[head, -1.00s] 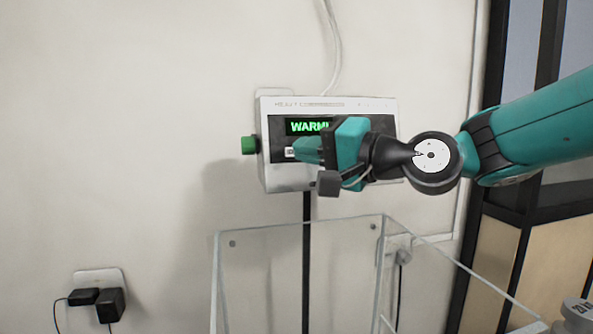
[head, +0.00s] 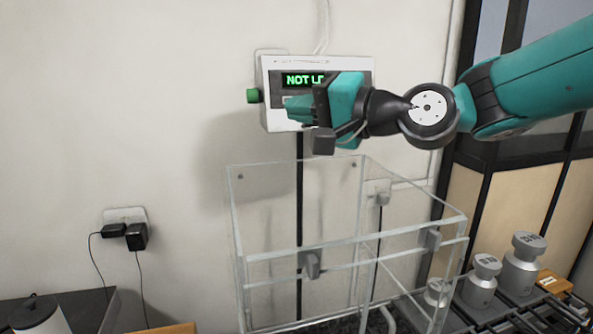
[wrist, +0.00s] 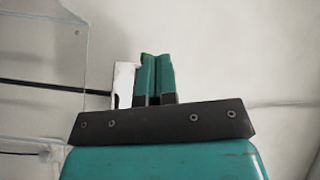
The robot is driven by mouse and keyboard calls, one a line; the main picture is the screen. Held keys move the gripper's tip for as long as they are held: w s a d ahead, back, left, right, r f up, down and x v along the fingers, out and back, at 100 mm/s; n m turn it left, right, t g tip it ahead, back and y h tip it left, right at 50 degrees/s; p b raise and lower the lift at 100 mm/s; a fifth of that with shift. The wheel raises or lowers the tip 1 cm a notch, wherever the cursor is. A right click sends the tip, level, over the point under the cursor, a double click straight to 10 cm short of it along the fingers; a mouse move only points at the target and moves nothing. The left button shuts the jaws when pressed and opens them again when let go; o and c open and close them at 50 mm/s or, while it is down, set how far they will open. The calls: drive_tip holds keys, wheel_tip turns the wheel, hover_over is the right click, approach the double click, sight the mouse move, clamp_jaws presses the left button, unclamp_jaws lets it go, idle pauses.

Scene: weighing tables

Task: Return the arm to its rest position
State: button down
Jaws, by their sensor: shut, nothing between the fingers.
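My gripper (head: 300,107) is shut and empty. It points left in front of a white wall-mounted display unit (head: 350,68), and its fingers and wrist hide the unit's lower middle and right part. A green knob (head: 254,95) sticks out on the unit's left side. In the wrist view my two teal fingers (wrist: 155,78) are pressed together, with a strip of the white unit (wrist: 124,85) just beside them. I cannot tell whether the fingertips touch the unit.
A clear glass enclosure (head: 234,215) stands below my gripper. Several grey metal weights (head: 481,280) stand on a dark rack at the lower right. A wall socket with black plugs (head: 125,232) is at the left. The wall left of the unit is clear.

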drive_tip(key=s+d+f+n+g+h+b, duration=0.3)
drive_tip(key=s+d+f, duration=0.4)
drive_tip(key=s+f, duration=0.5)
drive_tip(key=s+d+f+n+g+h+b, duration=0.3)
drive_tip(key=s+d+f+n+g+h, duration=0.2)
drive_tip(key=s+f, duration=0.8)
drive_tip(key=d+g+h, duration=0.1)
drive_tip(key=d+h, duration=0.1)
drive_tip(key=h, duration=0.1)
drive_tip(key=shift+d+f+n, duration=0.15)
drive_tip(key=shift+n, duration=0.25)
